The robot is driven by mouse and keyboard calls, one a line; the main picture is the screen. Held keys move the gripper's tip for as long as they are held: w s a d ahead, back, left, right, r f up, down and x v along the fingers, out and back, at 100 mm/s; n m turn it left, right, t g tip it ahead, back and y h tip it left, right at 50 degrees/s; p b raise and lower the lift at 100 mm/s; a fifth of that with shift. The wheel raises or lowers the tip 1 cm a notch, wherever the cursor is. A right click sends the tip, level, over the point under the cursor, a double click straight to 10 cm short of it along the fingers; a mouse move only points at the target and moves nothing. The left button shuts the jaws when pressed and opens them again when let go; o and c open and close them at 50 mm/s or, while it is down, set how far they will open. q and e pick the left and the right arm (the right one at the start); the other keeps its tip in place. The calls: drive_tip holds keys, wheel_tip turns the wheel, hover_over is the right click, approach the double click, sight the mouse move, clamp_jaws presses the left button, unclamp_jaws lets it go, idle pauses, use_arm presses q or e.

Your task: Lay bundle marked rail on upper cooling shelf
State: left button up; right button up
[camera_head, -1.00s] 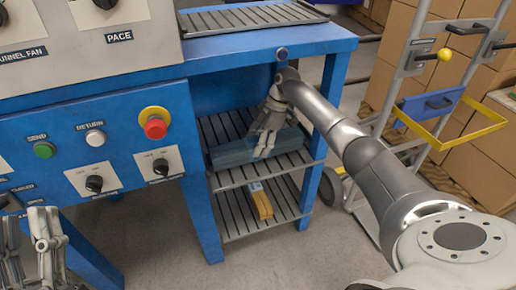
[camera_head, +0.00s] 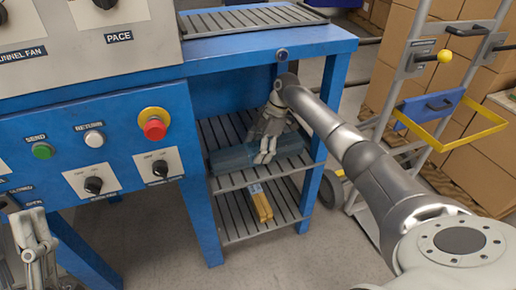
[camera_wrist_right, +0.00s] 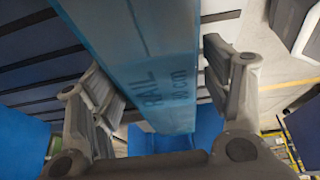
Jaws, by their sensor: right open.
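The bundle marked rail, wrapped in blue film, (camera_head: 233,160) lies on the upper cooling shelf (camera_head: 228,183), a slatted grey rack under the blue bench. Its printed "RAIL" marking shows in the right wrist view, where the bundle (camera_wrist_right: 150,60) passes between my open fingers. My right gripper (camera_head: 265,155) is at the bundle from above, its fingers spread on either side of it with a visible gap at the right finger. My left gripper (camera_head: 38,255) is at the lower left edge, partly cut off, and I cannot tell its opening.
A lower slatted shelf (camera_head: 235,215) holds a yellowish bundle (camera_head: 259,203). The blue bench legs (camera_head: 311,195) frame the shelves. A hand truck (camera_head: 405,75) and stacked cartons (camera_head: 480,150) stand at the right. A control panel with a red button (camera_head: 154,130) is at the left.

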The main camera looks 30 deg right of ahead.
sight(258, 147)
drive_tip(key=shift+r, duration=0.15)
drive_tip(key=shift+p+v, duration=0.95)
use_arm(q)
drive_tip(key=w+f+g+y+p, duration=0.25)
drive_tip(key=w+f+g, duration=0.25)
drive_tip(key=f+g, duration=0.6)
use_arm(e)
drive_tip(key=shift+b+v, duration=0.35)
drive_tip(key=shift+v, duration=0.65)
drive_tip(key=shift+p+v, duration=0.7)
drive_tip(key=shift+v, duration=0.1)
drive_tip(key=shift+p+v, duration=0.7)
drive_tip(key=shift+v, duration=0.15)
use_arm(q)
drive_tip(key=s+a+f+g+y, duration=0.1)
drive_tip(key=s+a+f+g, duration=0.1)
drive_tip(key=f, duration=0.5)
drive_tip(key=s+a+f+g+y, duration=0.2)
drive_tip(key=s+f+g, duration=0.2)
drive_tip(key=f, duration=0.3)
drive_tip(key=shift+s+a+f+n, duration=0.15)
drive_tip(key=shift+s+f+n, duration=0.25)
drive_tip(key=shift+s, duration=0.35)
use_arm(e)
drive_tip(key=shift+d, duration=0.1)
use_arm(q)
drive_tip(key=shift+r, duration=0.1)
